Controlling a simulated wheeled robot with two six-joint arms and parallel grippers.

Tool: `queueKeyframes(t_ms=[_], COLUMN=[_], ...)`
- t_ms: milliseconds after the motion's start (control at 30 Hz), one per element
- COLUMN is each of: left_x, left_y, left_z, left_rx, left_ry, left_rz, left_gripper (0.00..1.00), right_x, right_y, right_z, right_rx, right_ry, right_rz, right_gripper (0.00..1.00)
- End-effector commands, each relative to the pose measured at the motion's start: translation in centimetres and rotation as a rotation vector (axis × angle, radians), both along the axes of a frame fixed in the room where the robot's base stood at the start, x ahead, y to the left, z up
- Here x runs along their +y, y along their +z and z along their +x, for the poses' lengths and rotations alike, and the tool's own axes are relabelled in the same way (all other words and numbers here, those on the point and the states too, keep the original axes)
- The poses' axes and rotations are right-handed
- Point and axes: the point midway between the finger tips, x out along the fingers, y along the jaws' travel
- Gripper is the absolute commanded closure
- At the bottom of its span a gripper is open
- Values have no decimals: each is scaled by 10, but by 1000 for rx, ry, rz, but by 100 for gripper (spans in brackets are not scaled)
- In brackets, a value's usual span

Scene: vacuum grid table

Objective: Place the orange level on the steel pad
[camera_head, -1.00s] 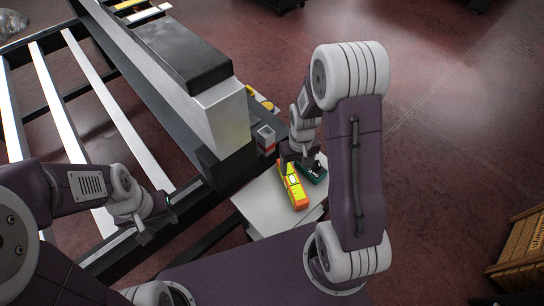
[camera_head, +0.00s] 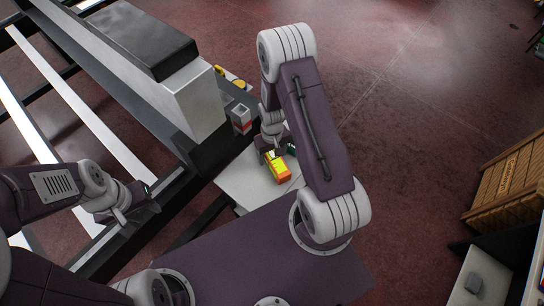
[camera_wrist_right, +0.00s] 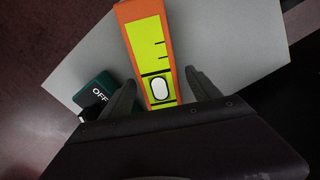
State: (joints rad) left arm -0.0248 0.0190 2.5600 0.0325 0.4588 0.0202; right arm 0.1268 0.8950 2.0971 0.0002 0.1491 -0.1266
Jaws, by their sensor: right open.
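The orange level (camera_head: 279,168), with a yellow-green face, lies on a light grey plate (camera_head: 236,184) beside the machine. In the right wrist view the level (camera_wrist_right: 150,45) runs between the two fingers of my open right gripper (camera_wrist_right: 166,92), with a gap on both sides. In the head view my right gripper (camera_head: 273,152) is over the level's far end and partly hides it. My left gripper (camera_head: 121,214) hangs by the white rails; its jaws are too small to read. A small grey pad-like piece (camera_head: 474,283) sits at lower right; I cannot tell whether it is the steel pad.
A dark green object marked OFF (camera_wrist_right: 98,95) lies close beside the level, left of my fingers. A machine with a grey block (camera_head: 195,105) stands behind the plate. A wooden crate (camera_head: 512,185) is at the right. Open red floor lies between.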

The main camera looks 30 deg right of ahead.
Motion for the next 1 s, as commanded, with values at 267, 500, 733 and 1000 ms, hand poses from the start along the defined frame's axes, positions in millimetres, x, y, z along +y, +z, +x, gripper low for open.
queueKeyframes(t_ms=[267, 500, 733, 1000], left_x=[0, 0, 0, 0], left_y=[0, 0, 0, -3], left_z=[0, 0, 0, 0], left_rx=[0, 0, 0, 0], left_ry=[0, 0, 0, 0], left_rz=[0, 0, 0, 0], left_gripper=[64, 64, 64, 64], right_x=[0, 0, 0, 0], right_y=[0, 1, 2, 31], right_z=[0, 1, 1, 2], right_rx=[0, -1, -2, -6], right_ry=[0, 0, 0, 0], right_rz=[0, 0, 0, -1], right_gripper=[68, 100, 100, 100])
